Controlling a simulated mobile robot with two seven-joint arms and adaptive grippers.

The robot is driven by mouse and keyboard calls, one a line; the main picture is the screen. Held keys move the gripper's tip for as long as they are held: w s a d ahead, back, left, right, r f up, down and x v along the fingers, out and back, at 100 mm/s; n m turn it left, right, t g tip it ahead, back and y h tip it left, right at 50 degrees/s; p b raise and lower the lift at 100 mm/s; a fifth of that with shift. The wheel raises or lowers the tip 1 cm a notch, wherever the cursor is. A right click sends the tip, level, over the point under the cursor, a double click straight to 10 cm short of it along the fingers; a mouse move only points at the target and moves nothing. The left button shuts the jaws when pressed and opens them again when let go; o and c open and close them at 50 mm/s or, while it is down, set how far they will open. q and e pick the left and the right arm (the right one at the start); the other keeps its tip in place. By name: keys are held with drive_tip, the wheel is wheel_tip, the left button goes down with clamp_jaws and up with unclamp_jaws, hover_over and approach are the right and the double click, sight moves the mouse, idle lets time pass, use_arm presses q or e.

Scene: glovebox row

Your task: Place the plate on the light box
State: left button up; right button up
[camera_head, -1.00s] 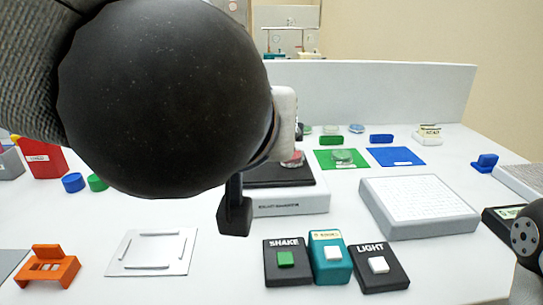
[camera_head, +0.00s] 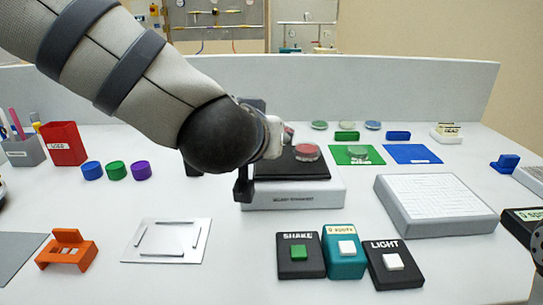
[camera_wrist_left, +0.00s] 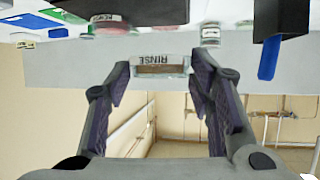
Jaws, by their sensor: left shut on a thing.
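My left arm reaches over the dark-topped shaker, and its wrist hides much of the gripper in the head view. In the left wrist view, my left gripper (camera_wrist_left: 160,75) is shut on a small clear thing labelled RINSE (camera_wrist_left: 161,66), held between its fingers above the table. A round plate with a red top (camera_head: 307,152) sits on the shaker (camera_head: 295,195).
SHAKE (camera_head: 300,255), teal (camera_head: 345,253) and LIGHT (camera_head: 393,264) button boxes stand in front. A metal plate with raised strips (camera_head: 166,241) and an orange holder (camera_head: 67,250) lie at front left. A low wall (camera_head: 420,85) closes the back.

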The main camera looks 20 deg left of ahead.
sight(263, 171)
use_arm(q)
drive_tip(key=shift+w+a+f, duration=0.15)
drive_tip(key=shift+w+f, duration=0.15)
drive_tip(key=shift+f, duration=0.5)
drive_tip(key=f, duration=0.1)
drive_tip(key=w+f, duration=0.1)
drive_tip(key=f+b, duration=0.1)
drive_tip(key=shift+w+a+f, duration=0.15)
drive_tip(key=shift+a+f, duration=0.05)
drive_tip(key=shift+a, duration=0.1)
drive_tip(key=shift+f, duration=0.2)
use_arm(e)
drive_tip(key=shift+s+f+g, duration=0.4)
drive_tip(key=shift+s+f, duration=0.35)
drive_tip(key=shift+s, duration=0.1)
use_arm(q)
drive_tip(key=shift+f, duration=0.1)
drive_tip(key=shift+f, duration=0.15)
drive_tip(key=o, duration=1.1)
drive_tip(key=shift+o, duration=0.2)
